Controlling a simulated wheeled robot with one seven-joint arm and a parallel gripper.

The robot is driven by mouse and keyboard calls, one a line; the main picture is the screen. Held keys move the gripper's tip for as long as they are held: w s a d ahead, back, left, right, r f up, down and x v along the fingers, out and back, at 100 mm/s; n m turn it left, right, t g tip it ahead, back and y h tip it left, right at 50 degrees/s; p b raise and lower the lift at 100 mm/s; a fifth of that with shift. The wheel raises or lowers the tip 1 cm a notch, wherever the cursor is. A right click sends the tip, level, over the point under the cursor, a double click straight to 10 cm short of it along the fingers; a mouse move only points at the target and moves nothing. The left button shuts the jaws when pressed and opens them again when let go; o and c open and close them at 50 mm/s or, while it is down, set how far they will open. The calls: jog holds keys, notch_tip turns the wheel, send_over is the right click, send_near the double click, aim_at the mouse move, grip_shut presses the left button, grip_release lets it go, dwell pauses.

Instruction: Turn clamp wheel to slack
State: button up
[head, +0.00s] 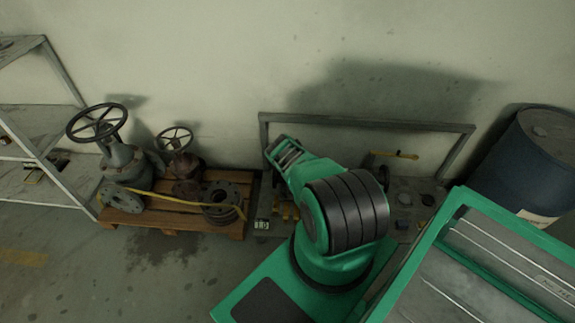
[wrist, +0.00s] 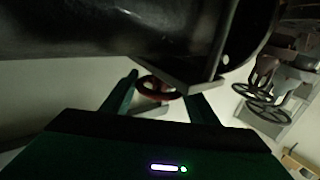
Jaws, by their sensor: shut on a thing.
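In the wrist view, the clamp wheel (wrist: 150,91) is a small dark handwheel with a reddish centre. It lies between the two fingers of my gripper (wrist: 163,93), which is shut on it. A grey bar or plate crosses close by the right finger and hides part of the view there. A large dark pipe-like body (wrist: 110,30) with a flange fills the top of the wrist view, close to the fingers. In the head view my arm hides the wheel and the gripper's fingertips.
A wooden pallet (head: 169,221) at left holds two handwheel valves (head: 122,158) (head: 182,164) and flanges. A metal frame (head: 365,123) stands against the wall behind my arm, with a yellow-handled tool (head: 395,154). A blue drum (head: 528,160) stands right, a shelf (head: 35,150) far left.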

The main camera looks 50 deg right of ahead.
jog(key=o, duration=1)
jog(key=shift+o, duration=0.2)
jog(key=shift+s, duration=0.1)
jog(key=v, duration=1)
jog(key=shift+s, duration=0.3)
